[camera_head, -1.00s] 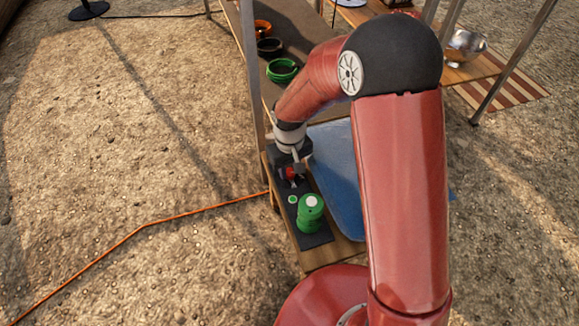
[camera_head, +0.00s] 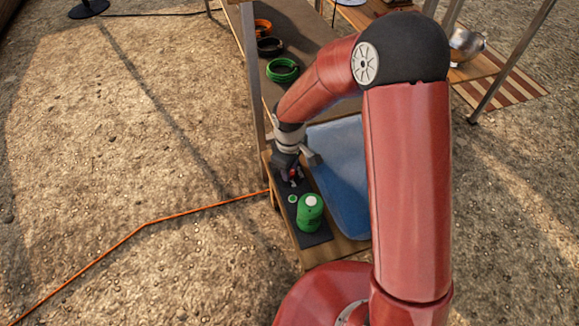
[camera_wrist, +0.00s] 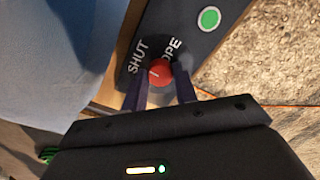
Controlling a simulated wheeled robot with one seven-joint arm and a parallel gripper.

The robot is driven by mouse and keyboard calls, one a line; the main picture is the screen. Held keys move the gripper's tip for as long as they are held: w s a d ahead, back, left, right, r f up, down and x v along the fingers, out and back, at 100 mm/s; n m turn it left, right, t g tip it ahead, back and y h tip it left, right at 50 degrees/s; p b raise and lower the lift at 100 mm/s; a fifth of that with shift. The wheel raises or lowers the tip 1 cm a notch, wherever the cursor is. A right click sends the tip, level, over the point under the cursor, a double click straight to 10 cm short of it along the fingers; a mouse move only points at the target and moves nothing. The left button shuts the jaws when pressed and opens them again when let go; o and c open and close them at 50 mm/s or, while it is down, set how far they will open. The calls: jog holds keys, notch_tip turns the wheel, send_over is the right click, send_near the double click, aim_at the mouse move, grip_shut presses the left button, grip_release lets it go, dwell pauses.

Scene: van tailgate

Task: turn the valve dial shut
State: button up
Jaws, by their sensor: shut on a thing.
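The red valve dial (camera_wrist: 160,72) sits on a dark panel (camera_wrist: 190,45) in the wrist view, with the words SHUT (camera_wrist: 138,57) and OPEN (camera_wrist: 172,52) printed beyond it. A short white mark on the dial lies toward its left side, the side of SHUT. My gripper (camera_wrist: 162,88) is shut on the dial, with one dark finger on each side. In the head view the dial (camera_head: 294,180) is a small red patch at my gripper (camera_head: 292,175), partly hidden by it.
An orange cable (camera_head: 180,213) crosses the ground.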

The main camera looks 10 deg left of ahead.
dwell(0.3)
jog(key=o, duration=1)
jog(key=shift+c, duration=0.2)
notch_tip(320, 180, up, 8)
jog(key=shift+f+p, duration=0.1)
jog(key=shift+p, duration=0.55)
